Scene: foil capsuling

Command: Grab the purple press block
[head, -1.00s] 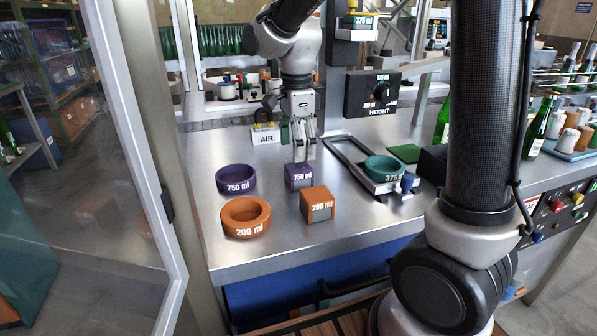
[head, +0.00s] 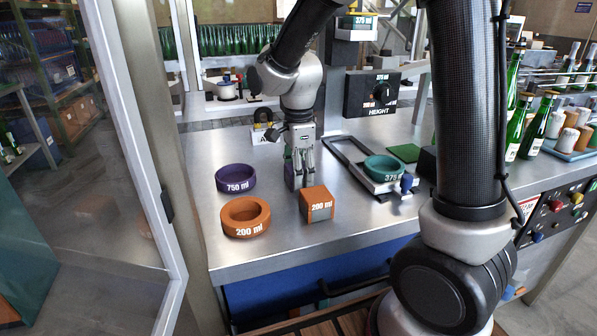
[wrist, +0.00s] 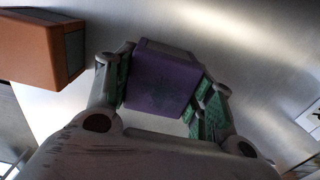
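The purple press block (wrist: 160,85) sits between the two fingers of my gripper in the wrist view. Green pads face the block on both sides, very close to it or touching; I cannot tell whether they grip it. In the head view my gripper (head: 301,184) points down over the block's place on the steel table, and its fingers hide most of the block. Only a sliver of purple (head: 289,171) shows at the fingers.
A purple 750 ml ring (head: 236,178) and an orange 200 ml ring (head: 245,217) lie left. A teal ring (head: 384,168) sits in a metal fixture on the right.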

